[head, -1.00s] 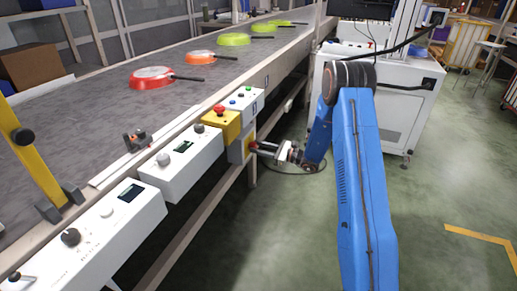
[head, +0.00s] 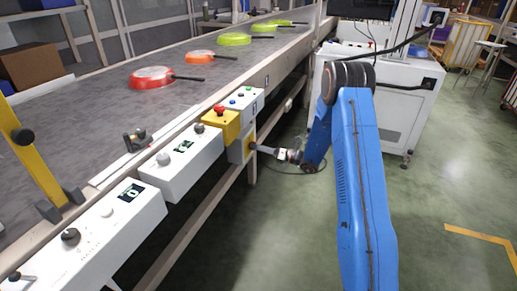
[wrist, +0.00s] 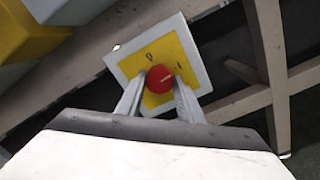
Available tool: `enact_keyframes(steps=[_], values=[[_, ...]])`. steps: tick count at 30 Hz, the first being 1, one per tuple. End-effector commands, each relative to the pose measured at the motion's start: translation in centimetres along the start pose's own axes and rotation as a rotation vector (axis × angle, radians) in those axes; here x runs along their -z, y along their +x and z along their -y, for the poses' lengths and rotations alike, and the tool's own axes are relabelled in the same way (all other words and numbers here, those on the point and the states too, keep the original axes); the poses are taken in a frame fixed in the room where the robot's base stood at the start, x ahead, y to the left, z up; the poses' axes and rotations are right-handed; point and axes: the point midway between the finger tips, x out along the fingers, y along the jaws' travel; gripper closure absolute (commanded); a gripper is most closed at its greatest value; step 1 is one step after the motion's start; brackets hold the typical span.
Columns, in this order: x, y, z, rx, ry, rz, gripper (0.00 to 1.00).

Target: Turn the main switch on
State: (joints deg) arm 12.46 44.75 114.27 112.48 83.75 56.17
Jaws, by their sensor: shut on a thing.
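The main switch is a red knob (wrist: 159,78) on a yellow plate (wrist: 150,57) with a pale border and two small marks. A pale line on the knob lies roughly toward the right-hand mark. In the wrist view my gripper (wrist: 160,90) has one finger on each side of the knob, shut on it. In the head view my gripper (head: 262,148) reaches the side of the yellow switch box (head: 238,150) from the right; the knob itself is mostly hidden there.
White control boxes (head: 180,160) with lit displays line the conveyor (head: 90,120). A red emergency button (head: 219,108) sits on a yellow box above the switch. Several coloured pans, including a red one (head: 150,78), lie on the belt.

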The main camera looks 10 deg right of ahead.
Motion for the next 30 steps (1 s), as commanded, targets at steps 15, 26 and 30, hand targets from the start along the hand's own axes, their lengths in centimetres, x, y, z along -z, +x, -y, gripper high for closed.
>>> enact_keyframes(steps=[15,26,30], values=[[0.12,-0.12,0.07,0.003,0.062,0.000,0.89],[0.07,-0.09,0.05,0.003,0.060,0.001,0.48],[0.05,-0.06,0.03,0.002,0.060,0.001,0.48]])
